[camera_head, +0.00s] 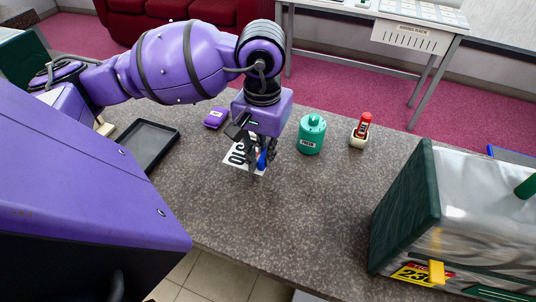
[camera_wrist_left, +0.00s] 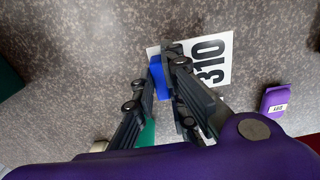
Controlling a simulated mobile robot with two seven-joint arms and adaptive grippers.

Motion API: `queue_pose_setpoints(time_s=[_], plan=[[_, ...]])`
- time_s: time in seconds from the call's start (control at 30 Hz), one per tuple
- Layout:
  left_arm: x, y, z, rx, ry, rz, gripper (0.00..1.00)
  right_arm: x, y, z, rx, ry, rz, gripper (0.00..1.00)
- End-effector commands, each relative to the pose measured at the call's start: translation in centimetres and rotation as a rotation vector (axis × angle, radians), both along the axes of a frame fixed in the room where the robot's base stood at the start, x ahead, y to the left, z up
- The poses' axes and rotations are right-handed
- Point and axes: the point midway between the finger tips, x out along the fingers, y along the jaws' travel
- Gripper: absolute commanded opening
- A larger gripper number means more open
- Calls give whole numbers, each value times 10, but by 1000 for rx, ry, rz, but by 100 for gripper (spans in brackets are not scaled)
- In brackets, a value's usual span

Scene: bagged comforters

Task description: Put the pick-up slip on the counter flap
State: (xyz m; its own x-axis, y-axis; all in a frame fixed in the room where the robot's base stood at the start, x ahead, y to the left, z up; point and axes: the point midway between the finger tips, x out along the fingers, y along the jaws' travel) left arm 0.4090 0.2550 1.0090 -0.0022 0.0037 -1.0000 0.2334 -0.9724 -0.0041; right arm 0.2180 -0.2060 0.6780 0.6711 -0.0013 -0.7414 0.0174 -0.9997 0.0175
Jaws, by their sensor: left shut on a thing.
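The pick-up slip is a white card with a black 310 (camera_head: 238,158); it also shows in the left wrist view (camera_wrist_left: 216,62). A blue block (camera_wrist_left: 158,78) sits at the card, between my fingertips. My left gripper (camera_head: 257,163) is shut on the slip at this blue block, over the grey speckled counter (camera_head: 290,220). The fingers hide part of the card. I cannot tell whether the card touches the counter, nor which part of the counter is the flap. My right gripper is out of view.
A black tray (camera_head: 172,147) and a small purple box (camera_head: 215,118) lie left of the slip. A teal canister (camera_head: 311,137) and a red-topped item in a pale holder (camera_head: 361,130) stand right. A bagged comforter (camera_head: 405,205) fills the right end. The counter's front middle is clear.

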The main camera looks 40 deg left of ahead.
Motion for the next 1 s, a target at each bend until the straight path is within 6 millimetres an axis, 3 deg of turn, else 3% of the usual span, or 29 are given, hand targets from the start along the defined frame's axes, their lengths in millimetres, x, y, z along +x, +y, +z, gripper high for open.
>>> queue_pose_setpoints(time_s=[0.23, 0.43, 0.87, 0.9, 1.0], plan=[[16, -2, -19, -2, 0, 2, 0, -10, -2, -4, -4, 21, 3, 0], [15, -1, -46, -1, 0, 0, 0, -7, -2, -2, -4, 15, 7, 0], [15, -1, -54, 1, 0, -1, 0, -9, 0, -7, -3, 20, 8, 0], [15, -1, -54, 0, 0, -1, 13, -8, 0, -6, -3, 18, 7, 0], [15, -1, -53, 0, -1, -1, 26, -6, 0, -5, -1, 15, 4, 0]])
